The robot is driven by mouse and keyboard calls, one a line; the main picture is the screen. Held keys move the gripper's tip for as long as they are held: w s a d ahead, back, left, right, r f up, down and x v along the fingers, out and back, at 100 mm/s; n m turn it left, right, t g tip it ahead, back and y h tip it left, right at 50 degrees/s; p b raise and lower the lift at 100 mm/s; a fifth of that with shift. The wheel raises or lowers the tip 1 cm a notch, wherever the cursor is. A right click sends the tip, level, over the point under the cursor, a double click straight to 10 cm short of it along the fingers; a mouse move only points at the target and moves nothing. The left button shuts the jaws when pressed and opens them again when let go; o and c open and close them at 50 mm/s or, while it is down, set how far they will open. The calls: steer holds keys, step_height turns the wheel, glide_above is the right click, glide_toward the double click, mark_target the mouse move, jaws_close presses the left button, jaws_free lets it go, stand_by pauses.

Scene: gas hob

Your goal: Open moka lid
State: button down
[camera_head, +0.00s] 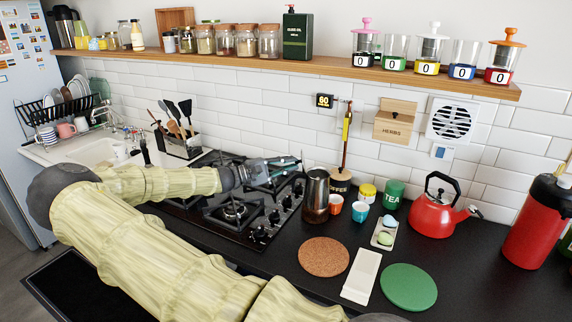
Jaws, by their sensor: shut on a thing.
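My gripper (284,163) is over the back right part of the gas hob (233,235), reaching in from the left. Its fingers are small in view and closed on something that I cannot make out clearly. No moka pot or lid can be told apart with certainty around the fingers; my arm and gripper cover part of the hob. A steel pot (316,193) stands upright on the counter just right of the hob, close to the fingertips. I cannot tell whether it is the moka pot.
Cups (360,211), a green tea tin (393,192) and a red kettle (438,212) stand to the right. A cork mat (324,257), a white tray (361,276) and a green mat (408,288) lie in front.

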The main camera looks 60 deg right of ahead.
steer(key=c, duration=1.4)
jaws_free()
steer(key=shift+f, duration=0.1)
steer(key=shift+o, duration=0.2)
steer(key=shift+w, duration=0.1)
steer(key=v, duration=1.2)
